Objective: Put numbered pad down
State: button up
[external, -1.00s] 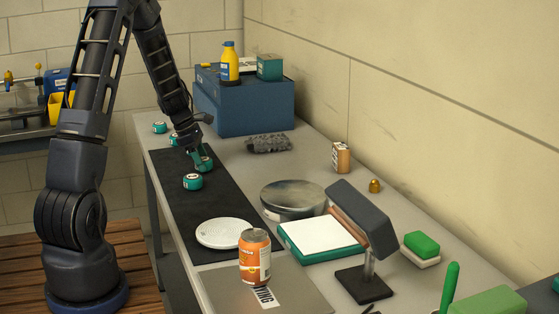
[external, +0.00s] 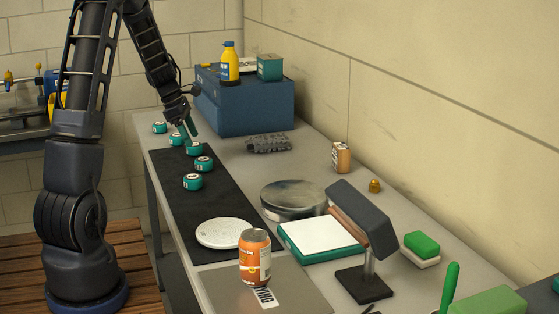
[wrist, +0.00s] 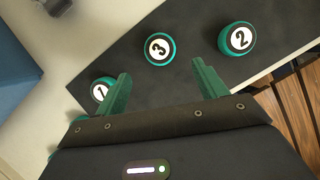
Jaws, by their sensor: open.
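Several teal round pads with white numbered tops stand along the bench's far left. In the wrist view, the pad numbered 3 (wrist: 159,48) rests on the dark mat beyond the gap between my fingers. Pad 2 (wrist: 237,39) is to its right, and pad 1 (wrist: 103,90) is partly hidden by my left finger. In the external view, one pad (external: 204,163) sits apart on the mat, with another (external: 193,181) in front of it. My gripper (external: 186,131) is open and empty above and behind them; its fingers also show in the wrist view (wrist: 160,74).
The dark mat (external: 222,195) has free room between the pads and a white round plate (external: 224,233). A blue box (external: 245,106) stands behind my gripper, close to it. A grey lump (external: 268,143) and a round metal dish (external: 293,199) lie to the right.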

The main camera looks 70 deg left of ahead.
jog(key=shift+v, duration=1.5)
jog(key=w+d+r+m, duration=0.1)
jog(key=d+r+m, duration=0.4)
jog(key=d, duration=0.5)
jog(key=w+d+r+m, duration=0.2)
jog(key=d+r+m, duration=0.25)
jog(key=d, duration=0.55)
jog(key=w+d+r+m, duration=0.1)
jog(key=d+r+m, duration=0.35)
jog(key=d, duration=0.45)
jog(key=s+d+r+m+y, duration=0.1)
jog(key=s+d+m, duration=0.6)
jog(key=d, duration=0.3)
jog(key=s+d+r+m, duration=0.2)
jog(key=s+d+m, duration=0.6)
jog(key=d+m, duration=0.2)
jog(key=shift+s+d+y, duration=0.25)
jog(key=shift+d+y, duration=0.15)
jog(key=shift+d, duration=0.35)
jog(key=shift+o, duration=0.6)
